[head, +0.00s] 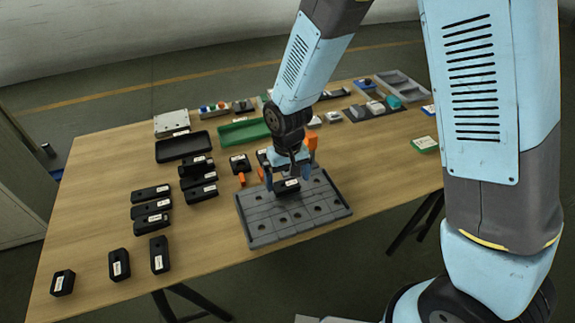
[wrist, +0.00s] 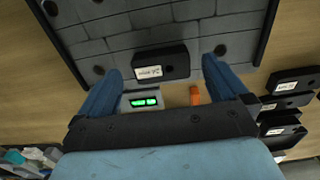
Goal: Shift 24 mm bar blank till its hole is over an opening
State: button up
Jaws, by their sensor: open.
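A black bar blank with a white label (head: 290,184) lies on the grey grid plate (head: 262,226) near its far edge; the label is too small to read. In the wrist view the blank (wrist: 172,57) lies across the plate's edge region, between dark round openings (wrist: 220,50) in the plate (wrist: 130,42). The blank's own hole cannot be made out, nor whether an opening lies under it. My gripper (head: 287,177) is low over the blank, with its fingers apart, one towards each end of it. The wrist view shows gaps between the fingers (wrist: 162,70) and the blank.
Several black labelled blocks (head: 151,206) stand left of the plate. A black tray (head: 183,146) and a green tray (head: 243,132) lie farther back. A lit green display (wrist: 144,102) shows beside the plate.

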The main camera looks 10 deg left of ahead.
aim_at(283, 189)
jog(key=shift+f, duration=1.4)
jog(key=c, duration=1.4)
jog(key=shift+a, duration=0.1)
jog(key=shift+s+a, duration=0.45)
jog(key=o, duration=1.4)
